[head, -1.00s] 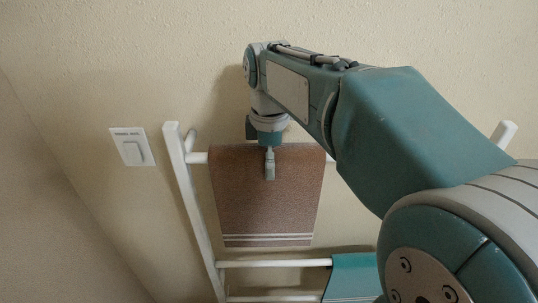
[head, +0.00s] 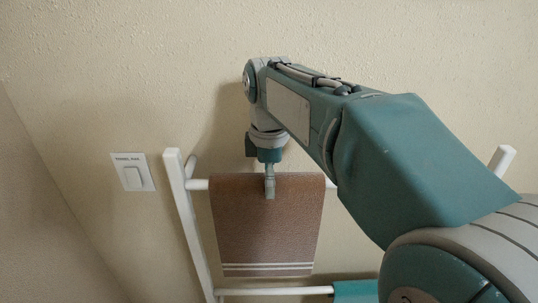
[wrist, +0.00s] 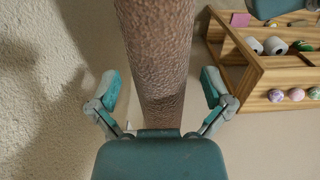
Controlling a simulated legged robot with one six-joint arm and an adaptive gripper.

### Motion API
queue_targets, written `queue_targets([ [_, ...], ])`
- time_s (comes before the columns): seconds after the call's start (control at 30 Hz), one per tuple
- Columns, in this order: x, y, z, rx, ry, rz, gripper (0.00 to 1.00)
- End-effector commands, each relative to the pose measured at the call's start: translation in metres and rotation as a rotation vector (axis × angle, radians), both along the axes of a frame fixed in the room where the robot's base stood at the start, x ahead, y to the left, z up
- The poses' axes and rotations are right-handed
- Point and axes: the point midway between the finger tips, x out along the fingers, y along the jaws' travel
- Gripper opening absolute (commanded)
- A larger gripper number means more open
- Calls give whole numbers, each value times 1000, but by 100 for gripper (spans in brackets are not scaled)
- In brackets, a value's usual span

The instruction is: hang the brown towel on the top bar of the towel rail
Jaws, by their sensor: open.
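The brown towel (head: 266,230) hangs draped over the top bar (head: 199,184) of the white towel rail (head: 186,225), with its pale stripes near the lower hem. My gripper (head: 269,190) is at the towel's top edge, above and in front of the bar. In the wrist view, the fingers of my gripper (wrist: 163,92) stand apart on either side of the brown towel (wrist: 158,60), with gaps to it on both sides. The bar under the towel is hidden.
A teal towel (head: 355,290) hangs on a lower bar (head: 275,291). A switch plate (head: 132,172) is on the wall left of the rail. The wrist view shows a wooden shelf unit (wrist: 270,72) with rolled and round items.

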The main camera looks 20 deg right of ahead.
Motion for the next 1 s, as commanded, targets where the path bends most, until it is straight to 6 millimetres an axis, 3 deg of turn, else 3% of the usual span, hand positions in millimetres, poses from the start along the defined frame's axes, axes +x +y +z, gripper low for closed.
queue_targets([
  [0.3,3,0,68,0,-4,0,100],
  [0.5,3,0,91,-1,0,0,100],
  [0.77,0,0,95,-1,-8,-20,100],
  [1.0,-41,1,65,14,-140,-344,100],
])
